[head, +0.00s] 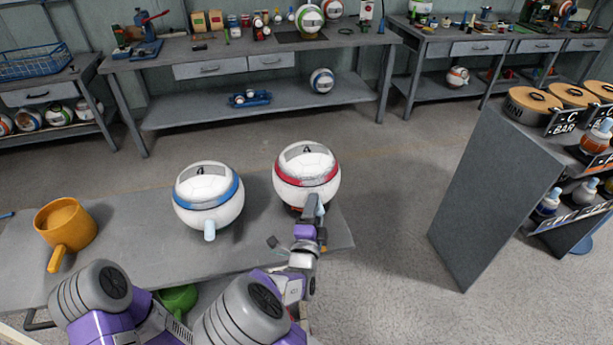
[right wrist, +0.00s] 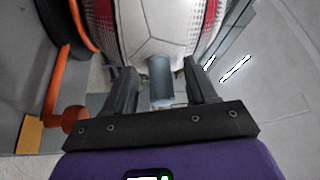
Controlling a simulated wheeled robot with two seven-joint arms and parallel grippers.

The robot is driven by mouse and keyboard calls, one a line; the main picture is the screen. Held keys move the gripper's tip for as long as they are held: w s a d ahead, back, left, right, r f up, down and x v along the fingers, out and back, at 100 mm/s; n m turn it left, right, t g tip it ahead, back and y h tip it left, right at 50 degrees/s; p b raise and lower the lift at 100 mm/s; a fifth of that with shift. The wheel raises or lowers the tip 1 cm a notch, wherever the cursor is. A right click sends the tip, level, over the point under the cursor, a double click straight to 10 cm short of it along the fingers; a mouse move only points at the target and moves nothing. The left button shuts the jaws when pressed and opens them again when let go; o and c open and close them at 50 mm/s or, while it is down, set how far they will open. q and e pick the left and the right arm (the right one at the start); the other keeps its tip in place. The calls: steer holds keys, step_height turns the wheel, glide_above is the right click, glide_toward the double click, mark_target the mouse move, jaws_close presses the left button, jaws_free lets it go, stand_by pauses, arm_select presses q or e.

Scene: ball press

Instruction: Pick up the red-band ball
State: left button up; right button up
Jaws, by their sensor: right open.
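The red-band ball (head: 306,168), white with a red stripe and a grey top patch, is at the right part of the near grey table (head: 130,262). My right gripper (head: 313,205) is at its near side. In the right wrist view the red-band ball (right wrist: 155,28) fills the top, and its grey-blue peg (right wrist: 160,78) lies between the two open fingers (right wrist: 163,85). The fingers show gaps to the peg on both sides. Whether the fingertips touch the ball is hard to tell. My left gripper is not in view.
A blue-band ball (head: 208,193) with a pale peg stands to the left on the same table. A yellow mug (head: 65,224) is further left. An orange curved part (right wrist: 68,75) shows left of the fingers. A grey cabinet (head: 485,190) stands right, across open floor.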

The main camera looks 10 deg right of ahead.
steer(key=shift+c, duration=0.2)
jaws_close()
